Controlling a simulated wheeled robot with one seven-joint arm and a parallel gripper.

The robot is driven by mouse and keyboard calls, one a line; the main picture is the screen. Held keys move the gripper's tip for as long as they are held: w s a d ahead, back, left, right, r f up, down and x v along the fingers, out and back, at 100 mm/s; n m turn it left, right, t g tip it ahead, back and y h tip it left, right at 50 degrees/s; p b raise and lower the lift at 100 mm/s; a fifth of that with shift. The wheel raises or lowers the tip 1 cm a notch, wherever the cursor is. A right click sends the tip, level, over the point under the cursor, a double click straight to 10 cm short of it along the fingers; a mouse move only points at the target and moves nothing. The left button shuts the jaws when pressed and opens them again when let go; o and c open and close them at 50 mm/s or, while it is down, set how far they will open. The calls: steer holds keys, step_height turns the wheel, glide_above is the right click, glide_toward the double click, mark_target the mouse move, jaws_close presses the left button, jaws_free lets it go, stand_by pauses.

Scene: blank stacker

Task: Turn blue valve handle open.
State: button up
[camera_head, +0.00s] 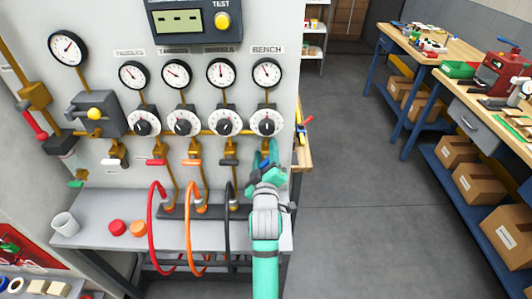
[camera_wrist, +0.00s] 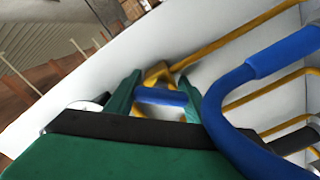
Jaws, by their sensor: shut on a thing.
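The blue valve handle (camera_wrist: 162,97) shows in the wrist view as a short blue bar in front of a brass valve body (camera_wrist: 158,74). My gripper (camera_wrist: 160,92) has one green finger on each side of the bar and is shut on it. In the head view my gripper (camera_head: 267,160) is at the rightmost valve, below the dial under the BENCH label (camera_head: 267,50). My arm and gripper hide most of the handle there, so I cannot tell its exact angle.
A thick blue hose (camera_wrist: 285,50) curves close to the right of my gripper. Red (camera_head: 151,225), orange (camera_head: 188,230) and black (camera_head: 227,220) hoses hang to the left over a grey shelf (camera_head: 90,205). Open floor (camera_head: 350,220) lies to the right, before the workbenches.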

steer(key=n, duration=0.4)
steer(key=shift+a+f, duration=0.1)
steer(key=shift+f, duration=0.05)
steer(key=shift+f+n, duration=0.1)
steer(key=shift+n, duration=1.8)
steer(key=shift+a, duration=0.1)
steer(key=o, duration=1.1)
steer(key=shift+c, duration=0.2)
steer(key=shift+s, duration=0.1)
steer(key=s, duration=1)
steer(key=shift+s, duration=0.4)
